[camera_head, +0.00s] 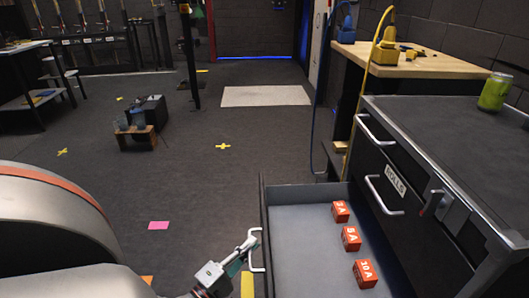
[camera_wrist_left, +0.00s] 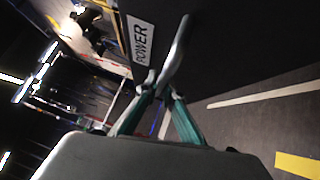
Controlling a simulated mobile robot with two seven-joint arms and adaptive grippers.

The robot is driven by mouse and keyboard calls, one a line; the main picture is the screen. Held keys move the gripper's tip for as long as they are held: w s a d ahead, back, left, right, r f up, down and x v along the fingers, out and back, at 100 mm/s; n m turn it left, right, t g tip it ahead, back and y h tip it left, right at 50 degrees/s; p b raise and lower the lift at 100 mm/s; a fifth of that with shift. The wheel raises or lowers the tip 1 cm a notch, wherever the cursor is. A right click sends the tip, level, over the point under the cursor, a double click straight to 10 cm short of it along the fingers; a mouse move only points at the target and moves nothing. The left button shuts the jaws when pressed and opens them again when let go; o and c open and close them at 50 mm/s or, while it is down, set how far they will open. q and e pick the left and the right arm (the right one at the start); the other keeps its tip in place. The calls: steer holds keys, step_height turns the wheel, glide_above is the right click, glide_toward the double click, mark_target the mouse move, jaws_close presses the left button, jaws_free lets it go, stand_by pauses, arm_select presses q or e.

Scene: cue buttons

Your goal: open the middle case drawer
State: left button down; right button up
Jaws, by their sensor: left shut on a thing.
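The dark case (camera_head: 420,170) stands at the right with drawer fronts facing left. Its upper closed front has a silver handle (camera_head: 375,129), and a second closed front has a handle (camera_head: 382,195) beside a "ROLLS" label (camera_head: 396,180). Below these, a grey drawer (camera_head: 300,240) stands pulled out, with red boxes marked 2A (camera_head: 340,211), 5A (camera_head: 351,238) and 10A (camera_head: 365,273) inside. My left gripper (camera_head: 251,240) is shut on this open drawer's handle (camera_head: 256,258). The left wrist view shows its fingers on the handle (camera_wrist_left: 178,50) beside a "POWER" label (camera_wrist_left: 140,42). My right gripper is not in view.
A green can (camera_head: 494,91) stands on the case top. A wooden bench (camera_head: 425,63) with yellow tools stands behind it. The floor left of the drawer is mostly clear, with a pink marker (camera_head: 159,225).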

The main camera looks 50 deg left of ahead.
arm_select(q)
steer(key=shift+s+a, duration=0.35)
steer(key=shift+s, duration=0.15)
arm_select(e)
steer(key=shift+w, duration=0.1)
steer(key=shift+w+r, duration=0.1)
arm_select(q)
steer(key=c, duration=2.2)
jaws_free()
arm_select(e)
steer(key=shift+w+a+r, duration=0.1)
arm_select(q)
steer(key=shift+o, duration=0.2)
steer(key=s+d+f, duration=0.1)
steer(key=s, duration=1)
steer(key=shift+s+d+f, duration=0.25)
steer(key=shift+s+f, duration=0.1)
steer(key=shift+s, duration=0.05)
